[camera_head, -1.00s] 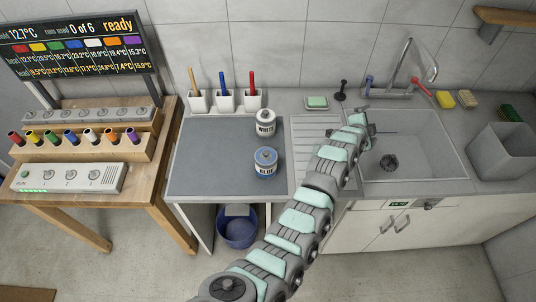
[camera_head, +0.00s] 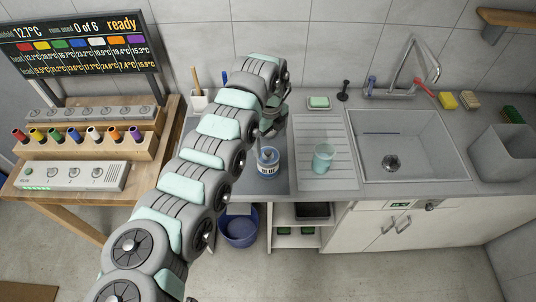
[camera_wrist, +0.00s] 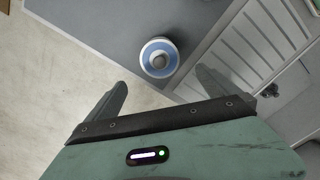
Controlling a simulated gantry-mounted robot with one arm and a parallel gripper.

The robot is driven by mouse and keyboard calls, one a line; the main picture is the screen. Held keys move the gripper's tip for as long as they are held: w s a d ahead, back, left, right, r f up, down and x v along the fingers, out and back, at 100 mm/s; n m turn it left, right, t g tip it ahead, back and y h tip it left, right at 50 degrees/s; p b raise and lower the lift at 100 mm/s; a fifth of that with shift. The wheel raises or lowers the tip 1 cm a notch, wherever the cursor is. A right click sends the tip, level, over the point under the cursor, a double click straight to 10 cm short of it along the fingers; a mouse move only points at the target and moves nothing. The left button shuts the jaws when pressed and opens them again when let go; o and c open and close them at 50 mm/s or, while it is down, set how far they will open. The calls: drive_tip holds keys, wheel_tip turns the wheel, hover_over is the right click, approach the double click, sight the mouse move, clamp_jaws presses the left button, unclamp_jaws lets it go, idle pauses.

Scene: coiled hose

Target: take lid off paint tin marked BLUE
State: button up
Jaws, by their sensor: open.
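The paint tin marked BLUE (camera_head: 268,162) stands upright on the grey mat, left of the drainboard. Its label shows in the head view. In the wrist view the tin (camera_wrist: 159,57) is seen from above, with a pale round top, a grey knob in the middle and a blue ring around it. My gripper (camera_wrist: 162,84) is open and empty. Its fingers reach forward on both sides of the picture, and the tin appears beyond them, between their lines. In the head view my gripper (camera_head: 268,135) is above the tin, partly hidden by my arm.
A teal cup (camera_head: 323,157) stands on the ribbed drainboard (camera_head: 340,178), right of the tin. The sink (camera_head: 415,145) lies further right. A soap dish (camera_head: 318,103) is behind the drainboard. My arm covers much of the mat; the WHITE tin is hidden.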

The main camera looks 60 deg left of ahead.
sight(268, 152)
drive_tip(key=f, duration=0.4)
drive_tip(key=a+f, duration=0.1)
drive_tip(key=f, duration=0.2)
drive_tip(key=shift+s+f+p, duration=0.1)
drive_tip(key=shift+s+p, duration=0.05)
drive_tip(key=shift+p, duration=0.2)
drive_tip(key=c, duration=1.4)
drive_tip(key=shift+c, duration=0.2)
